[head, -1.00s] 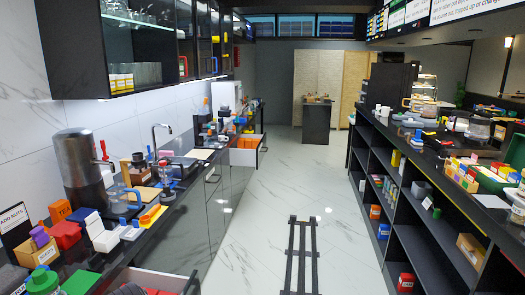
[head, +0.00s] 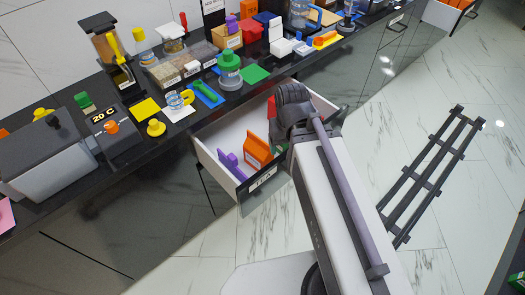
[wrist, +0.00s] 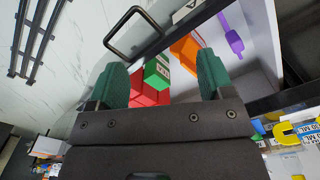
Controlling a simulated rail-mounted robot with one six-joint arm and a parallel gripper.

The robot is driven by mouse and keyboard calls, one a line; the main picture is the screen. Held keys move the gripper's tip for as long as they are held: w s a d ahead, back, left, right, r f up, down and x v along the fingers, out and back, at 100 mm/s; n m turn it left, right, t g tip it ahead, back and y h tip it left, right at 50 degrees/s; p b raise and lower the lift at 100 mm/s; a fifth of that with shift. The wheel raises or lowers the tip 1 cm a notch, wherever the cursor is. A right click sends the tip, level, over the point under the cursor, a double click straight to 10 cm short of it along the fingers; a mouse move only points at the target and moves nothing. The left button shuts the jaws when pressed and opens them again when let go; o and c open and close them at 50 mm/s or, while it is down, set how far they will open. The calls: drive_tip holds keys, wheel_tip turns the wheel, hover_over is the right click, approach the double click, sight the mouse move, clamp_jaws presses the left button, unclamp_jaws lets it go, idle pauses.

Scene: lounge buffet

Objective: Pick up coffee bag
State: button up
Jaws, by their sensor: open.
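My gripper (wrist: 162,80) is open, its two green fingers apart, and nothing is held. In the head view my arm reaches over the right part of an open drawer (head: 215,180). In the wrist view a green labelled pack (wrist: 157,72) and several red packs (wrist: 148,96) show between the fingers. An orange labelled pack (head: 257,150) stands in the drawer, and it also shows beside the right finger in the wrist view (wrist: 186,48). A purple scoop-like thing (head: 230,163) lies left of it. I cannot tell which pack is the coffee bag. My wrist hides part of the drawer.
The drawer's handle (wrist: 135,32) sticks out close to the left finger. The dark counter (head: 110,170) above is crowded with a grinder-like machine (head: 110,50), a green-lidded jar (head: 229,68) and cups.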

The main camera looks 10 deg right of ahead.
drive_tip(key=shift+c, duration=0.5)
drive_tip(key=c, duration=0.6)
